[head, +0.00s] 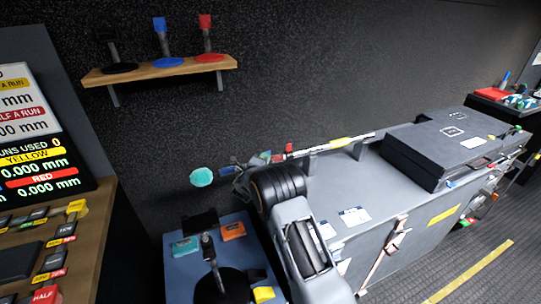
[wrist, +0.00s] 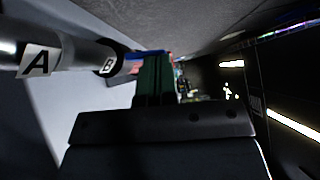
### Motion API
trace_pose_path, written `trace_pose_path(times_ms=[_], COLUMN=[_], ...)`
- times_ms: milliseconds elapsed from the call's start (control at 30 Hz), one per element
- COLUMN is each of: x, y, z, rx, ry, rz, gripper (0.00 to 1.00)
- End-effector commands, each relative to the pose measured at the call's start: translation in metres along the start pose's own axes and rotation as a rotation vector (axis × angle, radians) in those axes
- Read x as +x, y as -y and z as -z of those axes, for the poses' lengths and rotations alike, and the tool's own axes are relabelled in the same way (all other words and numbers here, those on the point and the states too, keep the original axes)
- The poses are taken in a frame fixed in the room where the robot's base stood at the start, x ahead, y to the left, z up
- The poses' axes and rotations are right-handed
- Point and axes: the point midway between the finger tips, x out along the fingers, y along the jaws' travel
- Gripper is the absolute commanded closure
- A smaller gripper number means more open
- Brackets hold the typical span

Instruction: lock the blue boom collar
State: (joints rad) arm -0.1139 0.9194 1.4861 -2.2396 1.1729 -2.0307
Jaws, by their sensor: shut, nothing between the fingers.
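A thin boom pole lies over the grey case top in the head view, with a teal disc (head: 202,177) at its left end, coloured bands and a yellow tag. A small blue part (head: 234,160), apparently the blue collar, sits on the pole's left part, partly hidden by my arm. A blue edge (wrist: 150,53) shows just behind my gripper's green fingertips (wrist: 154,62), which are together and empty. Whether they touch the collar, and whether it is locked, I cannot tell.
A wooden shelf (head: 160,72) on the wall holds black, blue and red stands. A dark flat case (head: 450,145) lies on the grey case's right part. A blue-topped unit (head: 180,270) stands below the teal disc.

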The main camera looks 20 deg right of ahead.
Motion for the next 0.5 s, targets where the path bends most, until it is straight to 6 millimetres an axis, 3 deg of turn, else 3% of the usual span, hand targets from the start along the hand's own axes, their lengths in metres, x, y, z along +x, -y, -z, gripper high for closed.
trace_pose_path(times_ms=[267, 500], x=[-0.003, -0.035], y=[-0.003, -0.003], z=[0.002, 0.001], rx=[0.003, 0.004], ry=[-0.002, -0.001], rz=[0.004, 0.004], gripper=[1.0, 1.0])
